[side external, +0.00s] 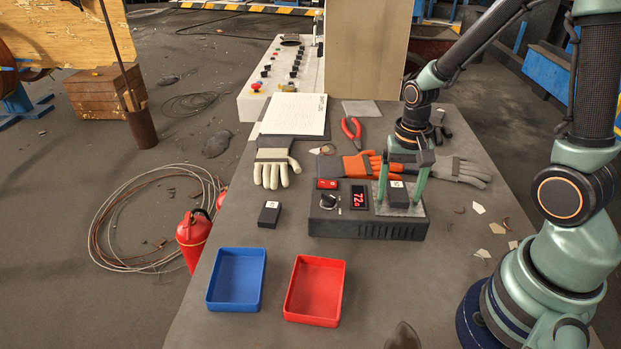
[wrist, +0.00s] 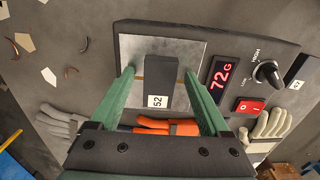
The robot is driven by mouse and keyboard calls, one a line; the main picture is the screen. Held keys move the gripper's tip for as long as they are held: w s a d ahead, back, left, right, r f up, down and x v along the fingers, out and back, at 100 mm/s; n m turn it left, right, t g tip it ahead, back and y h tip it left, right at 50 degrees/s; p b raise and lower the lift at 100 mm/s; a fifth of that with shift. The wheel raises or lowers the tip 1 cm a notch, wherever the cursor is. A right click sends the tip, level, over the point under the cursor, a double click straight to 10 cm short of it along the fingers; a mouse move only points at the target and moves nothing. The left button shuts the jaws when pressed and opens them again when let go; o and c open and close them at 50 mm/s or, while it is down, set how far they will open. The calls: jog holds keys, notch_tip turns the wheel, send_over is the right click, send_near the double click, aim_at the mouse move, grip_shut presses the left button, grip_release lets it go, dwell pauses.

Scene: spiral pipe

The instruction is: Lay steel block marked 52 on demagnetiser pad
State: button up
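The dark steel block marked 52 (wrist: 158,84) lies on the bright metal pad (wrist: 190,50) of the demagnetiser (side external: 345,228). In the side view the block (side external: 397,195) appears to rest flat on the pad (side external: 411,211). My gripper (wrist: 158,74) is open, with one green finger on each side of the block. Gaps show between the fingers and the block in the wrist view. In the side view my gripper (side external: 398,203) reaches down over the pad.
The demagnetiser's red display (side external: 359,197) reads 72. A second labelled dark block (side external: 269,214) lies left of it. A blue tray (side external: 236,279) and a red tray (side external: 315,290) stand empty in front. Gloves (side external: 276,166), pliers (side external: 351,130) and shards lie around; a fire extinguisher (side external: 193,238) stands left.

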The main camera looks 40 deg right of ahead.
aim_at(399, 195)
notch_tip(399, 195, up, 12)
jog(key=s+a+r+n+t, duration=0.1)
jog(key=a+r+n+t, duration=0.4)
jog(key=n, duration=0.4)
jog(key=shift+s+a+r+t, duration=0.3)
jog(key=shift+a+r, duration=0.45)
jog(key=shift+a, duration=0.05)
